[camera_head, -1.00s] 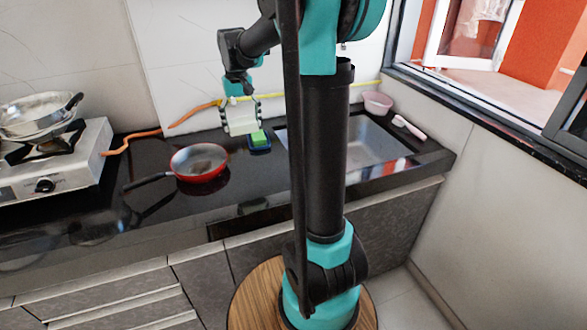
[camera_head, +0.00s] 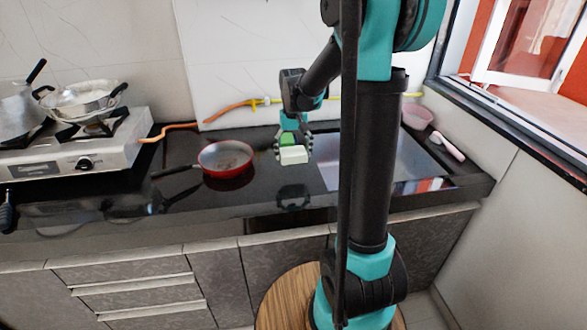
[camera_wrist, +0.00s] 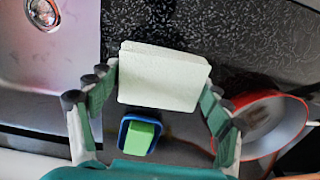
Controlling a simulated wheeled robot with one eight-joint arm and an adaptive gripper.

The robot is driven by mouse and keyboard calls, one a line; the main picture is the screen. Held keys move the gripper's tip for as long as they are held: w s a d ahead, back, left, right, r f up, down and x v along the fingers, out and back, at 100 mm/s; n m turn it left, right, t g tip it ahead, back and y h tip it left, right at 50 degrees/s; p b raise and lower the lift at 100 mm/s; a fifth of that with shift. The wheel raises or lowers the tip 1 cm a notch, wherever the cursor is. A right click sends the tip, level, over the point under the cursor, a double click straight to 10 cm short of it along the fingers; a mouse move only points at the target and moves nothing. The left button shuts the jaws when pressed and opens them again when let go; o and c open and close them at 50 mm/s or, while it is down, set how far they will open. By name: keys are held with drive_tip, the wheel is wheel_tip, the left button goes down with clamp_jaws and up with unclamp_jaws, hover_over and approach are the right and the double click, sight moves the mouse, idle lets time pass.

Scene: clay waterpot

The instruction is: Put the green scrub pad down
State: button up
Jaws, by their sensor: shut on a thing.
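My gripper (camera_head: 293,147) is shut on a pale, whitish-green pad (camera_head: 294,155), taken to be the scrub pad. In the wrist view the pad (camera_wrist: 163,77) is held by its side edges between the two fingers (camera_wrist: 160,85). It is low over the black counter; I cannot tell whether it touches. A brighter green block (camera_wrist: 142,137) sits in a blue dish (camera_wrist: 124,130) close beside the held pad. In the head view the green block (camera_head: 288,139) shows just behind the pad, partly hidden by my gripper.
A red pan (camera_head: 226,158) stands left of the pad. The sink (camera_head: 385,165) is to the right, with a pink bowl (camera_head: 417,116) behind it. A stove (camera_head: 80,145) with pots is at far left. Bare black counter (camera_head: 270,190) lies in front of the pad.

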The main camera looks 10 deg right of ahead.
sight(293, 175)
drive_tip(key=shift+f, duration=3.3)
drive_tip(key=o, duration=1.2)
drive_tip(key=shift+f, duration=0.15)
wheel_tip(293, 175, up, 12)
drive_tip(key=shift+s+r, duration=0.1)
drive_tip(key=s+d+f+t, duration=0.1)
drive_tip(key=s+f, duration=0.3)
drive_tip(key=s, duration=0.3)
drive_tip(key=s+d+f+t, duration=0.1)
drive_tip(key=s+f, duration=0.3)
drive_tip(key=s, duration=0.3)
drive_tip(key=s+d+f+t, duration=0.2)
drive_tip(key=s+f, duration=0.2)
drive_tip(key=s, duration=0.4)
